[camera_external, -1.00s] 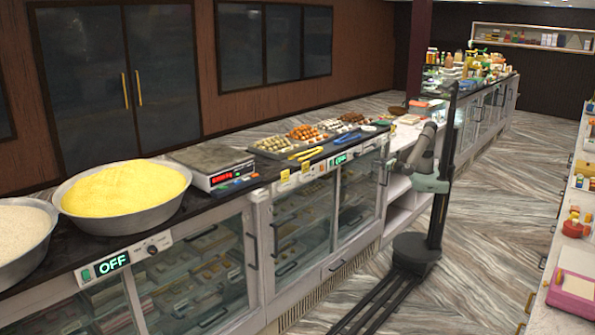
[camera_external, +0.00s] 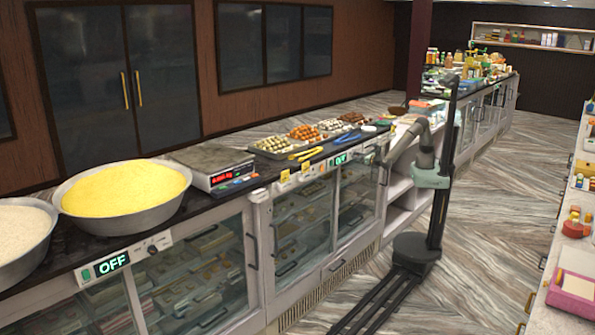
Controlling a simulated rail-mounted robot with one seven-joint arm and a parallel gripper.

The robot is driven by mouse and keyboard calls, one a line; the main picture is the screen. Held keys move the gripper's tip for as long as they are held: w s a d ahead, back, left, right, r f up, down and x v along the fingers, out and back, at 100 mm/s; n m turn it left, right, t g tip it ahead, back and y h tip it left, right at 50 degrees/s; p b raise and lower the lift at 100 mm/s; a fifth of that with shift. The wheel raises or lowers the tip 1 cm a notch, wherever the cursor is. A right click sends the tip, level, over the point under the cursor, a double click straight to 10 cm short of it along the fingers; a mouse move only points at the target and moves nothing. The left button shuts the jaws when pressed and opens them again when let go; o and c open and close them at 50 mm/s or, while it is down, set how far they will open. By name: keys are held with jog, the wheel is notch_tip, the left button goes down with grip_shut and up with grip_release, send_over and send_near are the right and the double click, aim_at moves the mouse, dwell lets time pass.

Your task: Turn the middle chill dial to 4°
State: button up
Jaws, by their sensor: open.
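The middle chill panel is on the front edge of the second glass counter, with a small lit green display (camera_external: 340,159) that looks like OFF. Its dial (camera_external: 367,150) is a tiny dark spot to the right of the display, too small to read a setting. My gripper (camera_external: 384,159) is open and empty, at the right end of this counter's front. It is close to the dial, but I cannot tell whether they touch.
A nearer panel (camera_external: 110,264) reads OFF and has its own knob (camera_external: 152,249). Sweet trays (camera_external: 270,148), a scale (camera_external: 222,179) and a yellow-filled bowl (camera_external: 75,212) stand on the counter.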

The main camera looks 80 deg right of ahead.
jog(key=c, duration=1)
jog(key=shift+f+b, duration=0.15)
jog(key=shift+b, duration=0.3)
jog(key=m+b, duration=0.7)
jog(key=b, duration=0.2)
jog(key=shift+m, duration=0.3)
jog(key=shift+a, duration=0.1)
